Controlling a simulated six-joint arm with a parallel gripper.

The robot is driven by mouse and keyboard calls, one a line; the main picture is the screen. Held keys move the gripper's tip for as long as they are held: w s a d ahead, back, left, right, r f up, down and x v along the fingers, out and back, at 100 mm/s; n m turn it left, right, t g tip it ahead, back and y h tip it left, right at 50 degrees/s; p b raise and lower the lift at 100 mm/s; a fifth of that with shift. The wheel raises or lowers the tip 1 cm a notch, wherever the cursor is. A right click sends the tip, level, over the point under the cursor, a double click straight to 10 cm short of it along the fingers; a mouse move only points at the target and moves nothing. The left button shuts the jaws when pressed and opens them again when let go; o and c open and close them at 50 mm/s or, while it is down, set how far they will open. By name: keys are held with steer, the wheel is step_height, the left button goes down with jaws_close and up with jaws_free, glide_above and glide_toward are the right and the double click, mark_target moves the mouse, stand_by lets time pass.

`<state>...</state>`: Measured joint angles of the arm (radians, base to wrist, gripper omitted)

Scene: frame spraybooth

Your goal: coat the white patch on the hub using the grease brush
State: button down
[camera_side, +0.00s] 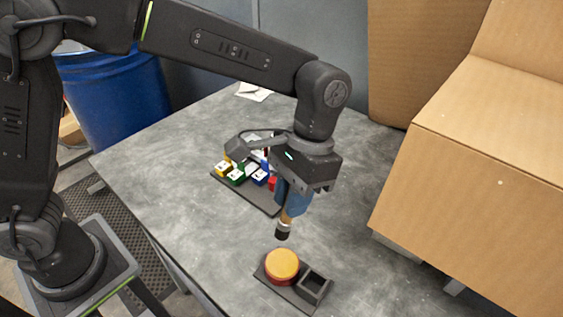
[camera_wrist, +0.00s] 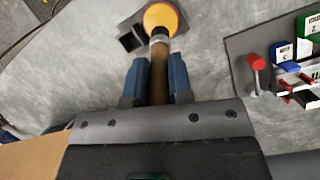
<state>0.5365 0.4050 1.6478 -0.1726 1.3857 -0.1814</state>
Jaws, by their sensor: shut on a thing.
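My gripper (camera_side: 291,200) is shut on a grease brush (camera_side: 283,231), with its wooden handle between the blue fingers. The brush points down, its dark end above the table. In the wrist view my gripper (camera_wrist: 158,68) holds the brush (camera_wrist: 158,85), whose metal collar overlaps the edge of an orange disc in the picture. That round orange-topped, red-sided disc (camera_side: 282,265) sits on a dark plate beside an open square holder; it also shows in the wrist view (camera_wrist: 163,15). The brush tip appears apart from it in the side view. I cannot clearly identify the hub or a white patch.
A dark tray (camera_side: 262,208) of coloured blocks lies behind my gripper; its edge shows in the wrist view (camera_wrist: 238,45). The square holder (camera_side: 314,287) stands right of the disc. A cardboard box (camera_side: 480,190) fills the right. White paper (camera_side: 253,92) lies far back. The left tabletop is clear.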

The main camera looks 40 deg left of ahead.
steer(key=shift+s+d+f, duration=0.1)
steer(key=shift+s+d, duration=0.35)
steer(key=shift+s, duration=0.05)
steer(key=shift+f, duration=2.85)
steer(key=shift+f, duration=0.55)
steer(key=shift+r, duration=3.5)
steer(key=shift+w, duration=0.1)
steer(key=w+a, duration=0.4)
steer(key=a, duration=0.5)
steer(key=w+a+f, duration=0.1)
steer(key=w+a, duration=0.4)
steer(key=a, duration=0.4)
steer(key=w+a+f, duration=0.1)
steer(key=w+a, duration=0.4)
steer(key=a, duration=0.5)
steer(key=shift+f, duration=0.25)
